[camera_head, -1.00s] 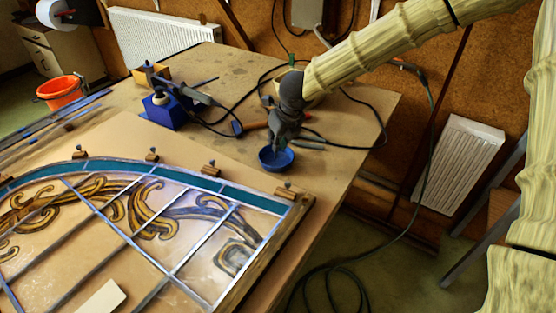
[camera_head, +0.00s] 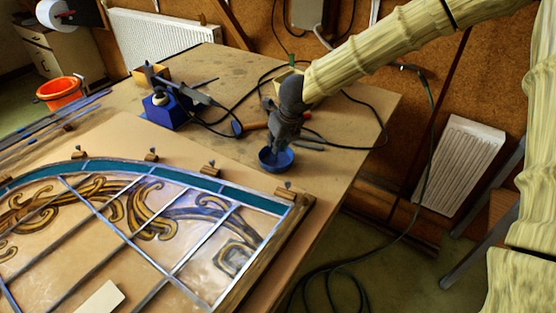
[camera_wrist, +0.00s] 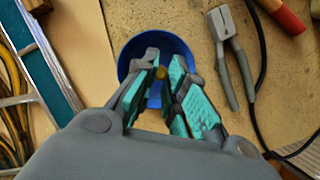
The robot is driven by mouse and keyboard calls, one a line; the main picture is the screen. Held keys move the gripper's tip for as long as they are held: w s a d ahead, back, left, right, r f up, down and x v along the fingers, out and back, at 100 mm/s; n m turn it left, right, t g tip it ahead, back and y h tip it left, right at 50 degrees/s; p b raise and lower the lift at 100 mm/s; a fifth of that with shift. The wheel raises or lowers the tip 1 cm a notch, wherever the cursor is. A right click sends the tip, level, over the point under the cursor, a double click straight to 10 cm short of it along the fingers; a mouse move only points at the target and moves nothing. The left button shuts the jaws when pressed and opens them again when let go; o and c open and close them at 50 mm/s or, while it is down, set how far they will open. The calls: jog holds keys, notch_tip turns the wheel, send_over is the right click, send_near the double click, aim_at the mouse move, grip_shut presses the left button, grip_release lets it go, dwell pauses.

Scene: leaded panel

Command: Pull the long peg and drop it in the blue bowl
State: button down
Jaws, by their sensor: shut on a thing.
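The blue bowl (camera_head: 277,166) stands on the table just beyond the panel's corner. My gripper (camera_head: 275,146) is directly over the bowl, pointing down. In the wrist view my gripper (camera_wrist: 163,78) is shut on a small brownish-yellow peg (camera_wrist: 161,73) between its fingertips. The peg is seen nearly end on, so its length is hidden. The blue bowl (camera_wrist: 140,48) lies behind and below the fingertips in that view. I cannot tell how far the peg is above the bowl's bottom.
The leaded panel (camera_head: 150,215) fills the lower left, with several small wooden blocks along its edge. Pliers (camera_wrist: 230,55) lie to the right of the bowl. A blue soldering stand (camera_head: 168,112) and black cable (camera_head: 375,115) are on the table.

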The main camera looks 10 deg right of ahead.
jog(key=c, duration=1.4)
grip_release()
jog(key=shift+r, duration=0.1)
jog(key=v, duration=1.1)
jog(key=shift+s+d+r, duration=0.1)
jog(key=shift+s+r, duration=0.05)
jog(key=shift+r, duration=0.2)
